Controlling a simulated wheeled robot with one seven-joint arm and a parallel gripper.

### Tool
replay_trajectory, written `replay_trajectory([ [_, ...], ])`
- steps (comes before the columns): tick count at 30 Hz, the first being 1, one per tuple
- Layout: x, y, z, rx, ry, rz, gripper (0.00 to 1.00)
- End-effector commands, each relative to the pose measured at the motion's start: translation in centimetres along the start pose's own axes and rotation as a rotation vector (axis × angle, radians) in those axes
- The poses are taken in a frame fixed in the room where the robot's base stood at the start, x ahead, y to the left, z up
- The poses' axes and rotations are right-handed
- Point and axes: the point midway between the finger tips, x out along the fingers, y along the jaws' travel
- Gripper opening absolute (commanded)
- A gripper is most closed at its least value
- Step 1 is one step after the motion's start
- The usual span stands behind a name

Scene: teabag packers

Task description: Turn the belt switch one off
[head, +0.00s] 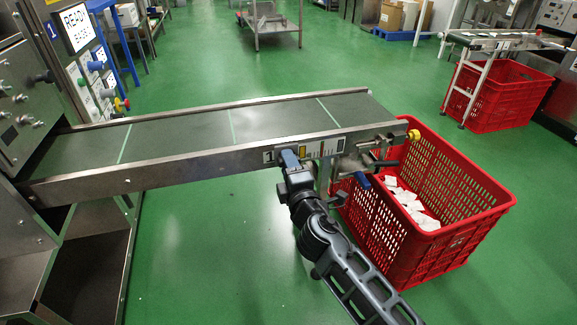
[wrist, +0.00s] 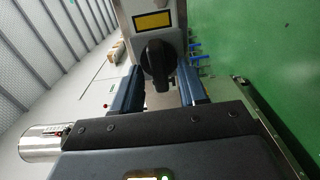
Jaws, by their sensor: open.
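The belt switch, a black rotary knob (wrist: 158,62), sits on a grey panel below a yellow label (wrist: 153,20) in the wrist view. My gripper (wrist: 160,88) is open, with one blue-grey finger on each side of the knob. I cannot tell whether either finger touches it. In the head view my gripper (head: 288,158) is at the control strip (head: 310,149) on the side of the conveyor (head: 150,172), and it hides the knob there. The green belt (head: 265,121) carries thin pale cross lines and no teabags.
A red crate (head: 400,262) with white packets (head: 412,204) stands under the conveyor's right end, close to my arm. A packing machine with a lit screen (head: 77,27) stands at the left. Another red crate (head: 492,97) stands at the far right. Open green floor lies behind the conveyor.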

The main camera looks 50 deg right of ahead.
Motion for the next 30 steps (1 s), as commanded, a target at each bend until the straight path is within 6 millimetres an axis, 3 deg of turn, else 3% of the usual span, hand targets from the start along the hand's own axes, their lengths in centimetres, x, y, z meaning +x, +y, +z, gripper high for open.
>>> replay_trajectory([
  [15, -7.0, -0.2, 0.0, -0.002, 0.001, -0.002, 0.43],
  [30, -7.5, -0.1, -0.1, 0.000, 0.001, -0.001, 0.43],
])
